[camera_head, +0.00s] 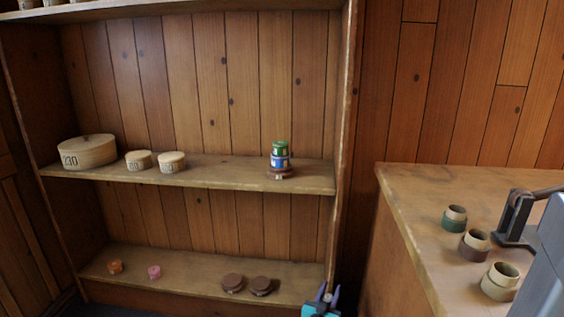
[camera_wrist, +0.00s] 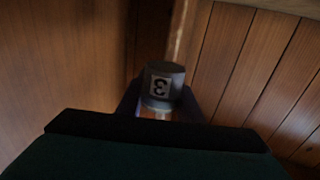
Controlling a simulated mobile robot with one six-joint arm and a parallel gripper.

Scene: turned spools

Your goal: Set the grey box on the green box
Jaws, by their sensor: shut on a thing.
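The grey box (camera_wrist: 165,72), a small round box with a "3" label that reads upside down, is between my gripper's fingers (camera_wrist: 160,100) in the wrist view. My gripper is shut on it. In the camera_head view my gripper (camera_head: 322,294) is at the bottom edge, right of the lower shelf; the grey box cannot be made out clearly there. The green box (camera_head: 279,147) is the top of a small upright stack on the middle shelf, near its right end. Under it are a blue box (camera_head: 279,160) and a brown box (camera_head: 280,173). My gripper is well below the stack and to its right.
Three pale round boxes (camera_head: 87,151) stand on the left of the middle shelf (camera_head: 220,175). Orange, pink and brown pieces lie on the lower shelf (camera_head: 195,272). The shelf's right upright (camera_head: 344,130) is close to the stack. A counter (camera_head: 420,185) at right holds three hollow two-tone pieces.

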